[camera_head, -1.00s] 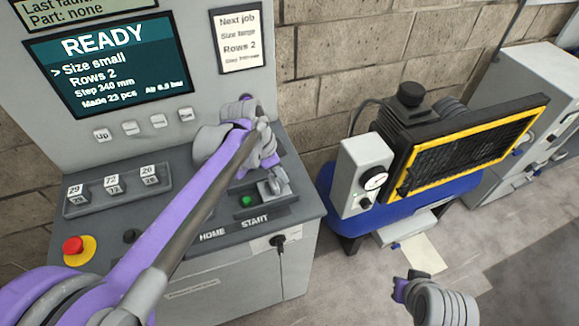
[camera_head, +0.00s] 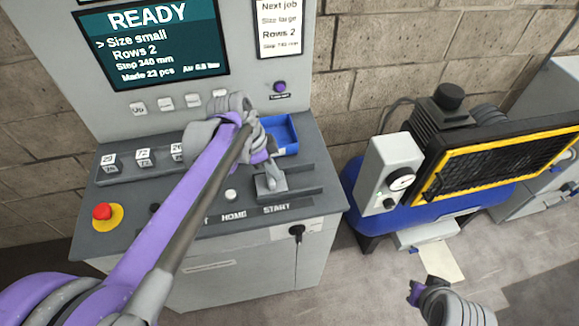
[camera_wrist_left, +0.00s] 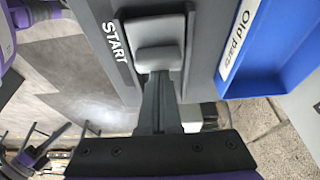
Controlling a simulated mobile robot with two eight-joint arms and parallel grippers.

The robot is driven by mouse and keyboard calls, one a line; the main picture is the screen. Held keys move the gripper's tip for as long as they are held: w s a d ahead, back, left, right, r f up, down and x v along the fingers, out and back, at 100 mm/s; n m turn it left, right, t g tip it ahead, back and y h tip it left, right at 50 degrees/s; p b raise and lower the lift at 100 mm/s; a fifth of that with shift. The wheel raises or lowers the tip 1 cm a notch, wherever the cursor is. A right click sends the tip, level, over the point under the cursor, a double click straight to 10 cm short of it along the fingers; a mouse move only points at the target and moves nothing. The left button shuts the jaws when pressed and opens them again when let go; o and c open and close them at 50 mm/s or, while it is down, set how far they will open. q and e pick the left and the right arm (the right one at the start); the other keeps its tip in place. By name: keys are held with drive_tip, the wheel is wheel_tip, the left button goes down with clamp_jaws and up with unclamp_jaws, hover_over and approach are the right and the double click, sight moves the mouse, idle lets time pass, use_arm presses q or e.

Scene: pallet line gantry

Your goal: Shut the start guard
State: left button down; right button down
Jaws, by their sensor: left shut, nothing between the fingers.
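The start guard (camera_head: 264,187) is a small grey cover on the console, just above the START label (camera_head: 276,209). It sits over the spot behind that label, and no green button shows there. I cannot tell whether it lies fully flat. My left gripper (camera_head: 272,172) is shut and empty, pointing down at the guard, and seems to touch it. In the left wrist view the guard (camera_wrist_left: 158,28) is right at the fingertips (camera_wrist_left: 160,72), beside the START label (camera_wrist_left: 116,42). My right gripper (camera_head: 414,291) hangs low at the right, away from the console; its jaws are unclear.
A blue old-parts tray (camera_head: 293,140) stands just behind the left gripper. A white button (camera_head: 231,195) is above the HOME label. A red stop button (camera_head: 102,211) is at the console's left. A blue machine (camera_head: 440,205) stands right of the console.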

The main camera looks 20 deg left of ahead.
use_arm(q)
drive_tip(key=shift+a, duration=0.1)
use_arm(e)
drive_tip(key=shift+w+d, duration=0.1)
use_arm(q)
drive_tip(key=shift+w+d, duration=0.2)
drive_tip(key=shift+d, duration=0.15)
drive_tip(key=w+d, duration=0.1)
drive_tip(key=d, duration=0.1)
drive_tip(key=shift+w+d, duration=0.3)
drive_tip(key=shift+w, duration=0.05)
drive_tip(key=v, duration=1)
drive_tip(key=shift+d, duration=0.2)
use_arm(e)
drive_tip(key=shift+w+d+r, duration=0.2)
drive_tip(key=shift+d+r, duration=0.2)
